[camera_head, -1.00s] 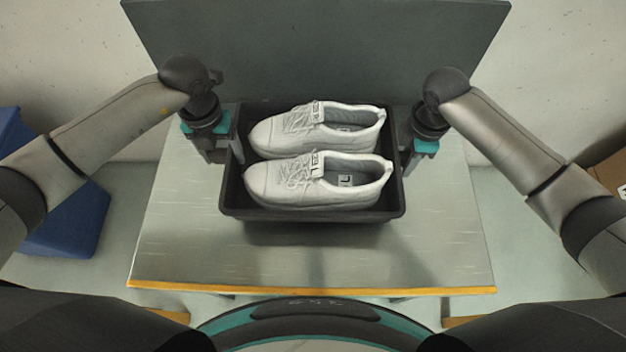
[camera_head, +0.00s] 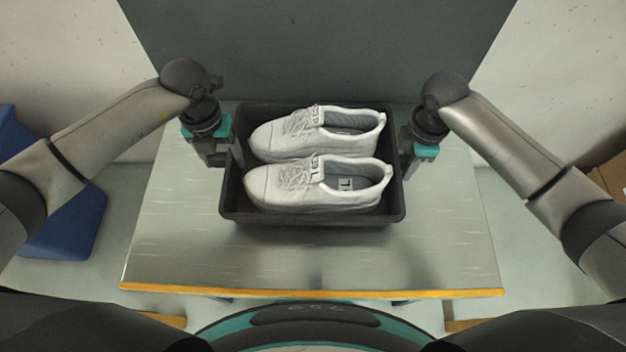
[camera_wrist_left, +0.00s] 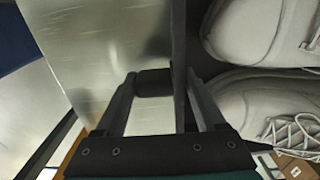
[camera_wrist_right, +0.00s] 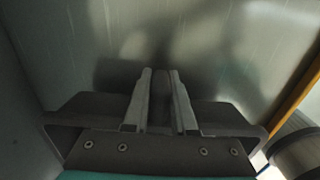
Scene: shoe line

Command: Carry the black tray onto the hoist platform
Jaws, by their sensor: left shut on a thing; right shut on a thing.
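The black tray (camera_head: 320,218) hangs level between my two grippers over the metal hoist platform (camera_head: 185,250), which has a yellow front edge. It holds a pair of white shoes, the far one (camera_head: 325,142) and the near one (camera_head: 320,190). My left gripper (camera_head: 230,153) is shut on the tray's left wall, which also shows between its fingers in the left wrist view (camera_wrist_left: 178,50). My right gripper (camera_head: 404,156) is shut on the right wall. Shadows on the platform suggest a gap under the tray; its height is hard to tell.
A dark grey upright panel (camera_head: 320,50) stands behind the platform. A blue bin (camera_head: 70,220) is on the floor at left, and a cardboard box (camera_head: 608,180) is at right. The platform is bare around the tray's outline.

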